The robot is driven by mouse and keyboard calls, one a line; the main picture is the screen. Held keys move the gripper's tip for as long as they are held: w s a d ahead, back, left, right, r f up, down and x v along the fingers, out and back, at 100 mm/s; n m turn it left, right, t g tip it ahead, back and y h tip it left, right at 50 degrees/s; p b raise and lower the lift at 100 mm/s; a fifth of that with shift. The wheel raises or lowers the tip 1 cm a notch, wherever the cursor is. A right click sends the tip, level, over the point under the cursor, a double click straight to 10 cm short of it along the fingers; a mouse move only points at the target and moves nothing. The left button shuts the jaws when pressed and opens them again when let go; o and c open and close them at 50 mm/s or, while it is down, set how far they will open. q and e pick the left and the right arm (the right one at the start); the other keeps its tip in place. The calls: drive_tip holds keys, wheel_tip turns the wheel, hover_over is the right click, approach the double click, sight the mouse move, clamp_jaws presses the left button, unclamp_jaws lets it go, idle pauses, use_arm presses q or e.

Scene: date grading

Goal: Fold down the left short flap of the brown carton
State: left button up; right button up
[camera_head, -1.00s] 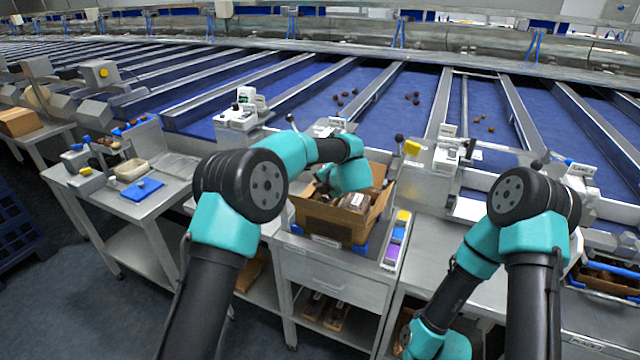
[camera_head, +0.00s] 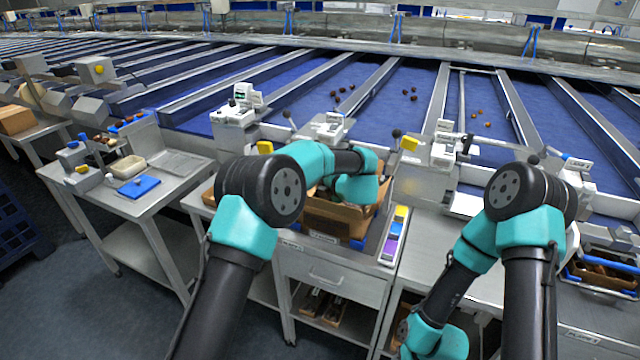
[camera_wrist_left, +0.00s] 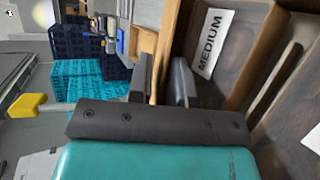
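The brown carton (camera_head: 336,224) stands on the steel workbench, partly covered by my left arm in the head view. My left wrist is over the carton, and its gripper is hidden there. In the left wrist view my left gripper (camera_wrist_left: 162,75) has its two fingers apart, on either side of a thin tan cardboard edge (camera_wrist_left: 164,42) of the carton. A gap shows beside the right finger, so it does not look clamped. A pack label reading MEDIUM (camera_wrist_left: 211,44) shows beyond the right finger. My right forearm hangs low at the right; its gripper is out of view.
A table at the left holds a blue board (camera_head: 138,187) and a pale tray (camera_head: 128,168). Bare bench top lies right of the rack.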

use_arm(q)
drive_tip(key=shift+o, duration=0.7)
drive_tip(key=shift+s+r, duration=0.1)
drive_tip(key=v, duration=1.7)
drive_tip(key=shift+r, duration=0.15)
drive_tip(key=shift+d, duration=0.1)
